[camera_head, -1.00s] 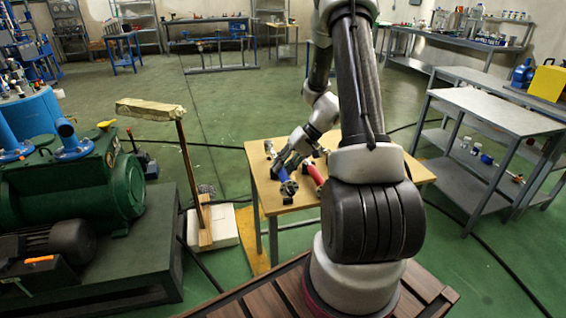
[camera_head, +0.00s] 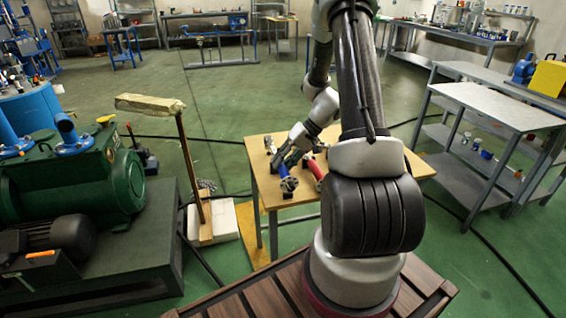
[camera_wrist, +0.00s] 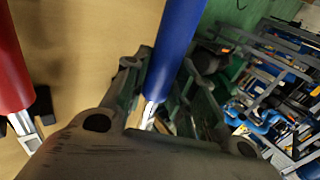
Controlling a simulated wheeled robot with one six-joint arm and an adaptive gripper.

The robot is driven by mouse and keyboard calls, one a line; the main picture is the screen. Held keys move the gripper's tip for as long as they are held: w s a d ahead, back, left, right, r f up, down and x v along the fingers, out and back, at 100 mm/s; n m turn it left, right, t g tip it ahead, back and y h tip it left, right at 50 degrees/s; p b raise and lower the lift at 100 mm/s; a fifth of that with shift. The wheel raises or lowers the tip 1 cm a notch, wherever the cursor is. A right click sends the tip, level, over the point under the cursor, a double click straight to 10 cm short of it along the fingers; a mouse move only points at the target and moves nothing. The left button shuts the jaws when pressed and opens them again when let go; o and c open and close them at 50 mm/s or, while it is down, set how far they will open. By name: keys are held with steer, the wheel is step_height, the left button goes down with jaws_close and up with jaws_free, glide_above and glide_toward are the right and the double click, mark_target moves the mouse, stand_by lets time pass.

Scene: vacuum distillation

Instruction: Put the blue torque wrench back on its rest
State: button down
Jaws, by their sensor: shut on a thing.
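The blue torque wrench (camera_head: 283,171) is over the left part of the wooden table, its metal head toward me. In the wrist view its blue handle (camera_wrist: 178,42) runs between the fingers of my gripper (camera_wrist: 160,85). My gripper (camera_head: 284,156) is shut on it from the far side in the head view. A black rest block (camera_head: 288,195) stands under or just beside the wrench's head; I cannot tell whether they touch. A red torque wrench (camera_head: 314,170) lies to the right, and its red handle (camera_wrist: 10,70) shows at the left in the wrist view.
The wooden table (camera_head: 385,165) has bare top on the right, partly behind my arm. A green pump (camera_head: 85,185) and a post with a pale top bar (camera_head: 150,104) stand to the left. A grey metal bench (camera_head: 495,105) stands to the right.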

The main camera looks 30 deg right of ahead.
steer(key=shift+f, duration=1.45)
steer(key=c, duration=1.1)
jaws_free()
steer(key=v, duration=1.2)
